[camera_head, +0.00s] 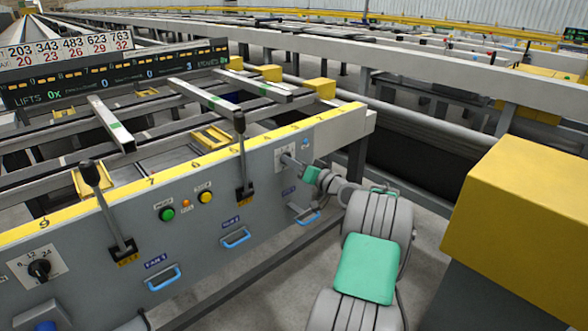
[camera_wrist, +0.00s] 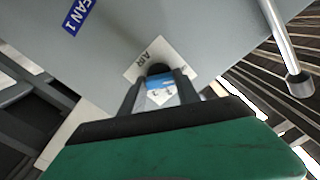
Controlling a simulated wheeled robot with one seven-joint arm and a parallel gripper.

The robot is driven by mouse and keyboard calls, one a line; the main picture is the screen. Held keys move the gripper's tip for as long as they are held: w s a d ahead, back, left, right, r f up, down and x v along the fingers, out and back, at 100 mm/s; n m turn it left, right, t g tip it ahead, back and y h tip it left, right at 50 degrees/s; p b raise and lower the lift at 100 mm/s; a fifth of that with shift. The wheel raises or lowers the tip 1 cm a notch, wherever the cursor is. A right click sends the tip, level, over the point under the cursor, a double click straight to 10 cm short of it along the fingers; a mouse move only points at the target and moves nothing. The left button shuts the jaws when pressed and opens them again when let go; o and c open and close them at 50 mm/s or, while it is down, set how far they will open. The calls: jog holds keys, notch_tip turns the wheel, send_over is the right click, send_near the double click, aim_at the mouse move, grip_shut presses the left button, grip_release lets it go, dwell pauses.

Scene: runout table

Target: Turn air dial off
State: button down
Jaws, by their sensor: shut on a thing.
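The air dial (camera_wrist: 158,69) is a dark round knob on a white plate (camera_wrist: 168,49) marked AIR in the wrist view. My gripper (camera_wrist: 158,88) has its two dark fingers on either side of the knob, shut on it. In the head view my gripper (camera_head: 299,165) reaches the plate (camera_head: 280,153) near the right end of the grey panel, and the dial is mostly hidden there. The dial's pointer setting cannot be read.
The grey panel (camera_head: 200,230) carries black-knobbed levers (camera_head: 241,150), a green button (camera_head: 167,214), a yellow button (camera_head: 205,197) and blue handles (camera_head: 236,237). Another dial (camera_head: 40,269) is at far left. A yellow block (camera_head: 525,210) stands right of my arm. A metal rod (camera_wrist: 287,45) is close at right.

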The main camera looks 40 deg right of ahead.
dwell(0.4)
jog(key=c, duration=0.9)
grip_release()
jog(key=s+p, duration=0.1)
jog(key=s, duration=0.7)
jog(key=shift+d, duration=0.1)
